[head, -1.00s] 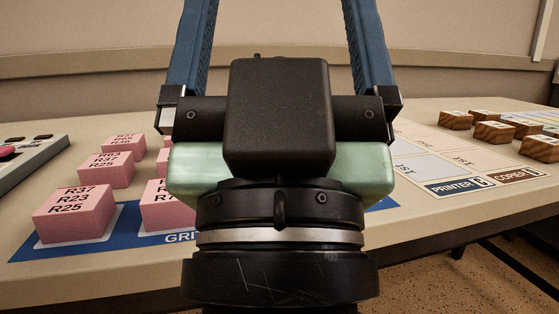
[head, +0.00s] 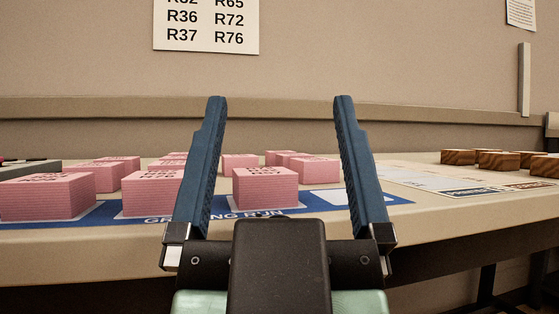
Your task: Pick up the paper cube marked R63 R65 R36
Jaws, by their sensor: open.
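Several pink paper cubes stand in rows on a blue mat (head: 400,201) on the table. One cube (head: 266,190) shows between my gripper's fingers, beyond them. Others stand to its left, among them a front cube (head: 150,193) and a far-left cube (head: 48,197). The print on their tops is too slanted and small to read now, so I cannot tell which is R63 R65 R36. My gripper (head: 280,100) is open and empty, its two blue fingers pointing up and forward in front of the table. The fingers hide parts of the rows.
Several wooden blocks (head: 472,157) stand at the right on the table beside printed cards (head: 430,180). A grey device (head: 25,168) is at the left edge. A wall sign (head: 206,22) lists codes. The table's front edge (head: 110,262) runs below the mat.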

